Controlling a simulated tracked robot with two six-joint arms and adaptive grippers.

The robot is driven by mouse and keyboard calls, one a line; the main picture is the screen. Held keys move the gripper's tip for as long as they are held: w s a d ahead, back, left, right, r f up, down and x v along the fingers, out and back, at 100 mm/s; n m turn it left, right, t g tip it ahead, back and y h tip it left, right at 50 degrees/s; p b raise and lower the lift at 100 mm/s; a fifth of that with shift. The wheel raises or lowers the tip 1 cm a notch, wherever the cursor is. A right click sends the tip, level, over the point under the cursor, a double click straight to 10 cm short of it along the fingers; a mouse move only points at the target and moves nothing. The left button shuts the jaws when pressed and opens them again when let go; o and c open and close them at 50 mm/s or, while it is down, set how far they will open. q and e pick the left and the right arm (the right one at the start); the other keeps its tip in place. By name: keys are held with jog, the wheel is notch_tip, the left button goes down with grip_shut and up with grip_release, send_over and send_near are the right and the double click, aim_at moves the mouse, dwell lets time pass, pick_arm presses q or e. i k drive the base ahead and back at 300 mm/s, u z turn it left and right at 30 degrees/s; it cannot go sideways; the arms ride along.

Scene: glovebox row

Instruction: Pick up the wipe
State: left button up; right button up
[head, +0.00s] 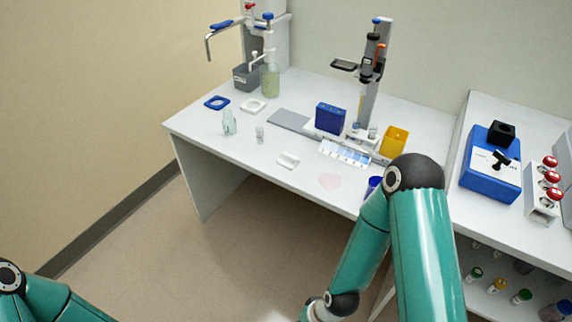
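A small white folded wipe (288,160) lies flat on the white bench near its front edge, in the head view. A faint pink wet-looking patch (330,181) is on the bench to its right. My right arm comes in at the lower right and bends down in front of the bench. Its gripper is cut off by the bottom edge of the picture. My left arm shows only at the lower left corner, and its gripper is out of the picture. Nothing touches the wipe.
A small clear vial (259,134) and a clear bottle (229,122) stand left of the wipe. A blue box (330,118), a yellow container (394,141) and a tall stand (369,85) are behind. A blue cup (374,187) is partly hidden by my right arm.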

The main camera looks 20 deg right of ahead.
aim_at(287, 160)
jog(key=z, duration=0.1)
jog(key=i, duration=0.9)
jog(key=u, duration=0.1)
